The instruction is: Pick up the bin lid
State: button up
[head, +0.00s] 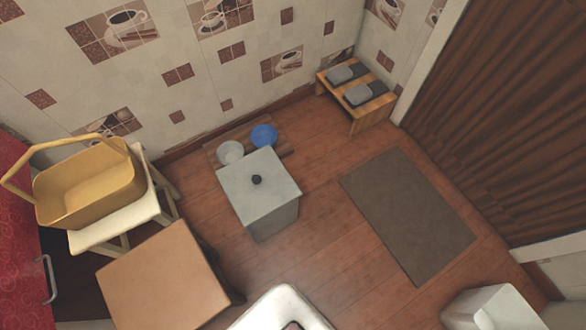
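The bin lid (278,169) is a flat grey square with a small round black knob (257,180) near its middle. It lies on top of a grey box-shaped bin (273,219) that stands on the wooden floor, and it looks level. The bin's inside is hidden under the lid. My gripper is not in view.
A white bowl (230,152) and a blue bowl (264,135) are just behind the bin. A brown table (163,280) stands to its front left, beside a cream stool (117,228) bearing a yellow basket (88,190). A flat brown mat (408,215) lies right, with open floor between.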

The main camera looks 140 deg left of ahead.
aim_at(256, 184)
jog(key=u, duration=0.65)
jog(key=i+l+u, duration=0.1)
jog(key=u, duration=0.55)
jog(key=l+u, duration=0.1)
jog(key=u, duration=0.5)
jog(key=l+u, duration=0.1)
jog(key=u, duration=0.55)
jog(key=l+u, duration=0.1)
jog(key=u, duration=0.55)
jog(key=l+u, duration=0.1)
jog(key=u, duration=1.2)
jog(key=k+u, duration=0.1)
jog(key=u, duration=0.5)
jog(key=i+j+z, duration=0.1)
jog(key=i, duration=0.3)
